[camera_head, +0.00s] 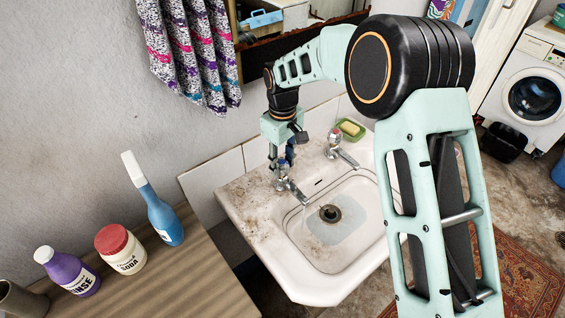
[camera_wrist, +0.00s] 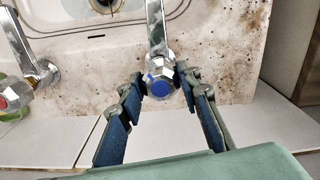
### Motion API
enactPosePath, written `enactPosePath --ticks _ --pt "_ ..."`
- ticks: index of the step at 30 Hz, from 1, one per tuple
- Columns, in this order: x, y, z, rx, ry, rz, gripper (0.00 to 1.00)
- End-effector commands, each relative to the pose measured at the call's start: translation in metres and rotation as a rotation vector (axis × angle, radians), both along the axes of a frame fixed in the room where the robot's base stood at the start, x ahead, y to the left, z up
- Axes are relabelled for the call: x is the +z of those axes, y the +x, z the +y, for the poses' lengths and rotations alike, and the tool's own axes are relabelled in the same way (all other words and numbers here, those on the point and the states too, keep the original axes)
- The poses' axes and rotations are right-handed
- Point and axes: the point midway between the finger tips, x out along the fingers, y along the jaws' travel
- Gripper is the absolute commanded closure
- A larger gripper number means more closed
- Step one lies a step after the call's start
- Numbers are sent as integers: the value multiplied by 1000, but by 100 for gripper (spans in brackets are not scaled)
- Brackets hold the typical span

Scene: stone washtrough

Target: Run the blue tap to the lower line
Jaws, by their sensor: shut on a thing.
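The blue tap (camera_wrist: 158,82) has a chrome body and a faceted knob with a blue cap. It stands at the back left corner of the white stone basin (camera_head: 318,293); its chrome spout (camera_head: 296,193) points over the bowl. My gripper (camera_wrist: 161,90) is shut on the knob, one finger on each side. In the head view my gripper (camera_head: 283,172) hides most of the knob. A pale bluish patch, seemingly shallow water (camera_head: 347,231), lies around the dark drain (camera_head: 330,213). Thin lines run around the bowl wall; I cannot tell which is the lower line. No stream is clearly visible.
A red-capped tap (camera_head: 335,143) stands right of the blue tap, near a green soap dish (camera_head: 350,128). Bottles, including a blue one (camera_head: 164,221), stand on a wooden top (camera_head: 190,272) at left. A patterned towel (camera_head: 190,50) hangs behind.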

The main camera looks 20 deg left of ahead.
Motion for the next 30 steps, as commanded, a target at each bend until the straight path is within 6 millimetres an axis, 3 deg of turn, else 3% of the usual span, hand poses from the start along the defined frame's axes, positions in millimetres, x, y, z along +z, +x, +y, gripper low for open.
enactPosePath --ticks 3,4,9,20,30 --pt "1 1 0 -1 1 -1 93" --pt "1 1 0 -1 1 -1 67" --pt "1 0 0 -1 1 -1 51" --pt "8 1 1 -2 2 -3 51" --pt "74 1 1 -2 4 -4 51"
